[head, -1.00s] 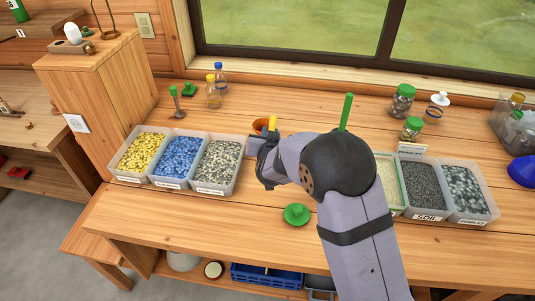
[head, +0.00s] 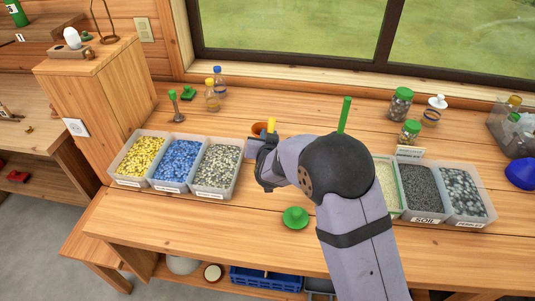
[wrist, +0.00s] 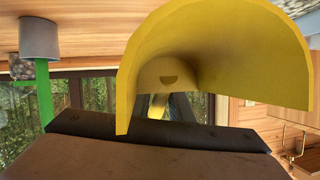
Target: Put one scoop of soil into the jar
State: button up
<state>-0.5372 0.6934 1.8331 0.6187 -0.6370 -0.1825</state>
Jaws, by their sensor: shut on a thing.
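My gripper (head: 262,150) is shut on a yellow scoop (wrist: 215,50), above the table right of the left-hand bins. The scoop's visible inner face looks bare, and only a little yellow (head: 271,125) shows in the head view. I cannot tell which jar is meant; my arm hides the table's middle.
A pebbles bin (head: 478,224) and a pale-filled bin (head: 387,182) flank the soil. Yellow, blue and grey fills occupy bins at left. A green handle (head: 345,115) rises behind my arm. A round green piece (head: 296,217) lies in front.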

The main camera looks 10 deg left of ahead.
jog(key=shift+f, duration=0.1)
jog(key=shift+f+p, duration=0.5)
jog(key=shift+f, duration=4.7)
jog(key=shift+f, duration=0.1)
jog(key=o, duration=1)
jog(key=shift+c, duration=0.2)
jog(key=shift+s+r, duration=0.15)
jog(key=shift+r, duration=0.1)
jog(key=b+v, duration=0.2)
jog(key=v, duration=0.9)
jog(key=shift+s+r, duration=0.15)
jog(key=shift+s, duration=0.2)
